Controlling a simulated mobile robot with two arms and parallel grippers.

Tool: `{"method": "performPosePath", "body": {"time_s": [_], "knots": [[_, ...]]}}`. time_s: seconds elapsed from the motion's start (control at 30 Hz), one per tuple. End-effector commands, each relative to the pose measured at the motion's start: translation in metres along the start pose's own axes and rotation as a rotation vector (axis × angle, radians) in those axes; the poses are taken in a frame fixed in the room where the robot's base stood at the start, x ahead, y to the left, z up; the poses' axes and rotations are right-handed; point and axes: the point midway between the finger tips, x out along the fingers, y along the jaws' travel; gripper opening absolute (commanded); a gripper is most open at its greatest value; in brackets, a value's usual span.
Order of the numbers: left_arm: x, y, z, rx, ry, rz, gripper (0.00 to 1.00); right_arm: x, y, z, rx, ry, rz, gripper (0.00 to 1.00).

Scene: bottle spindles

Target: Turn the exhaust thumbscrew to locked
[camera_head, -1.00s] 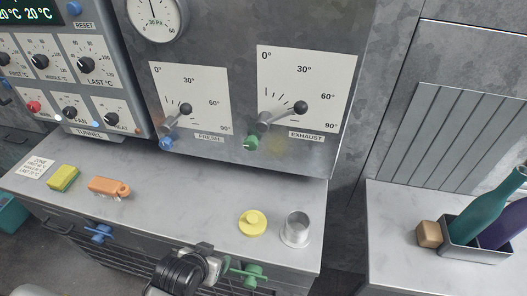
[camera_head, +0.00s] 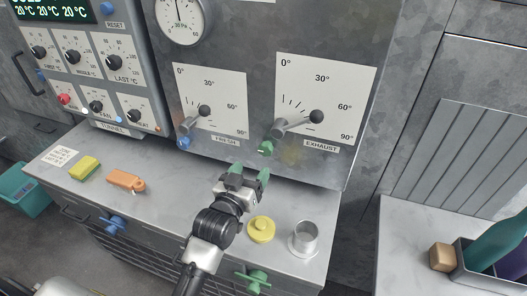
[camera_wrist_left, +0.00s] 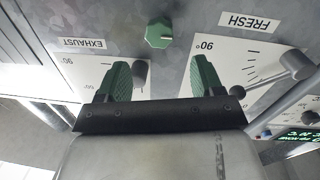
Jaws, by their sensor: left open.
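The exhaust thumbscrew is a green knob (camera_head: 266,148) on the grey panel, below the exhaust lever (camera_head: 296,125) and left of the EXHAUST label (camera_head: 321,146). In the left wrist view the green knob (camera_wrist_left: 159,34) shows near the top, beyond and between my fingertips. My left gripper (camera_head: 250,174) has green fingers and is open and empty. It is just below the green knob in the head view, apart from it. The fingers also show in the left wrist view (camera_wrist_left: 160,75). My right gripper is not in view.
A blue knob (camera_head: 184,142) sits under the fresh lever (camera_head: 195,119). On the counter are a yellow lidded piece (camera_head: 261,229), a metal cup (camera_head: 304,239), an orange piece (camera_head: 125,180) and a yellow-green sponge (camera_head: 84,168). A crate with bottles (camera_head: 480,268) stands at the right.

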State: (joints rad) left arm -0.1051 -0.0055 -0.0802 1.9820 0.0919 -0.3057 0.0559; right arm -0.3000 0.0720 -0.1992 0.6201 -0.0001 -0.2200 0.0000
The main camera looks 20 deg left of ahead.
Motion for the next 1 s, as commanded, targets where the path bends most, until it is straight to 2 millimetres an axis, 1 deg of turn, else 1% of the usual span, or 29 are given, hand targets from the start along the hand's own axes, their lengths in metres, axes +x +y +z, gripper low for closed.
{"method": "performPosePath", "body": {"time_s": [0.03,0.2,0.3,0.4,0.57,0.8,0.83,1.0], "knots": [[0.012,0.001,-0.003,-0.001,0.002,0.001,0.67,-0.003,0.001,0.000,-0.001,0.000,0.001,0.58],[0.044,0.001,-0.002,0.000,0.000,0.001,0.67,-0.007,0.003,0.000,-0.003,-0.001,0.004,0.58],[0.060,0.000,-0.001,0.000,-0.001,0.000,0.67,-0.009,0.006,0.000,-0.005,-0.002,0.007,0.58],[0.071,0.000,0.000,0.000,-0.002,0.000,0.67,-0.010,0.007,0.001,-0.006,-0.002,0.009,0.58],[0.079,0.000,0.001,0.000,-0.003,0.000,0.67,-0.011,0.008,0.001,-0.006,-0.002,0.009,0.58],[0.080,0.000,0.001,0.000,-0.003,0.000,0.67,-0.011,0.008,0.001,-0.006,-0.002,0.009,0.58],[0.079,0.000,0.001,0.000,-0.003,0.000,0.65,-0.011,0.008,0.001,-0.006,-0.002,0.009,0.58],[0.079,0.000,0.001,0.000,-0.003,0.000,0.39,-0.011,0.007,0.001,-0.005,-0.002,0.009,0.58]]}}
